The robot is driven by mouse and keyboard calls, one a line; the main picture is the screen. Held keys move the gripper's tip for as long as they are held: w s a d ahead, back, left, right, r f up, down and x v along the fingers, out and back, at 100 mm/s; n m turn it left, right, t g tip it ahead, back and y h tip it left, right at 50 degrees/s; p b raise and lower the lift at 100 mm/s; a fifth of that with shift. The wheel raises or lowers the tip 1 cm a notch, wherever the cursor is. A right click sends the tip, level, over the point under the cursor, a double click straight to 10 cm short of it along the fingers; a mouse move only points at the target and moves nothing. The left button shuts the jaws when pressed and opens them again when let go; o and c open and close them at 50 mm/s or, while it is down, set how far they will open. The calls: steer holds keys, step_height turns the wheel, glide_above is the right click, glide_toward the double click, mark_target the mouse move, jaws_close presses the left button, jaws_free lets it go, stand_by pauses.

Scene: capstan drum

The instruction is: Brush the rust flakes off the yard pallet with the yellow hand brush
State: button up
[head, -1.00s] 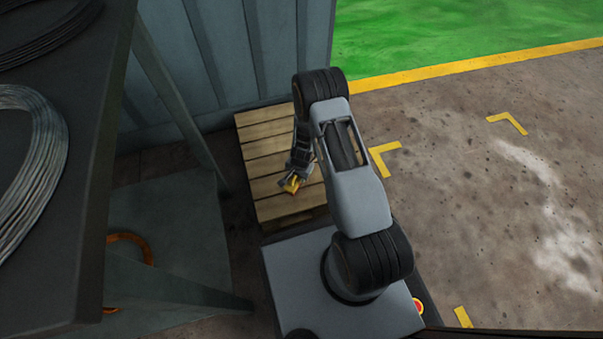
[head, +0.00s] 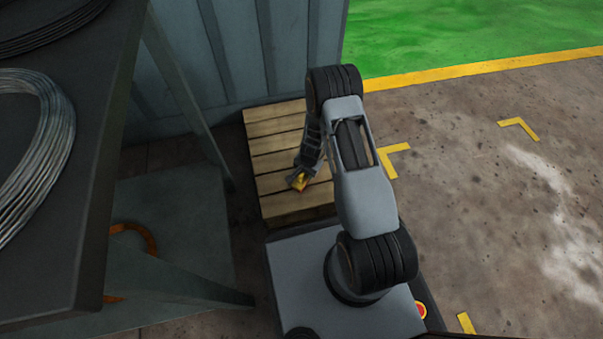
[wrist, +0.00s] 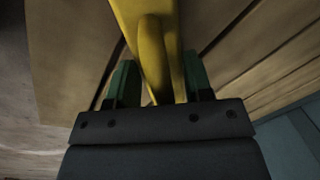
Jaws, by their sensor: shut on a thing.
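The yellow hand brush (head: 300,180) is held in my gripper (head: 300,174), low over the near part of the yard pallet (head: 272,143). In the wrist view the brush handle (wrist: 150,45) runs up between the two green fingers of my gripper (wrist: 155,88), which are shut on it. The pallet's wooden slats (wrist: 70,50) fill the background there. The brush's bristles are out of the wrist view, and I cannot tell whether they touch the slats. I cannot make out any rust flakes. My arm hides part of the pallet's right side.
A corrugated wall (head: 240,50) stands behind the pallet. A dark table (head: 90,170) with wire coils (head: 45,150) is at the left, with a slanted metal post (head: 185,95) beside the pallet. The concrete floor (head: 470,190) at the right is open, with yellow markings.

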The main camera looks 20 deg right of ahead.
steer(key=shift+d, duration=3.65)
steer(key=shift+d+f, duration=0.2)
steer(key=shift+d, duration=1.35)
steer(key=shift+s, duration=0.1)
step_height(320, 180, up, 6)
steer(key=p, duration=0.4)
steer(key=shift+r, duration=0.1)
steer(key=shift+r+p, duration=1.2)
steer(key=shift+r, duration=0.2)
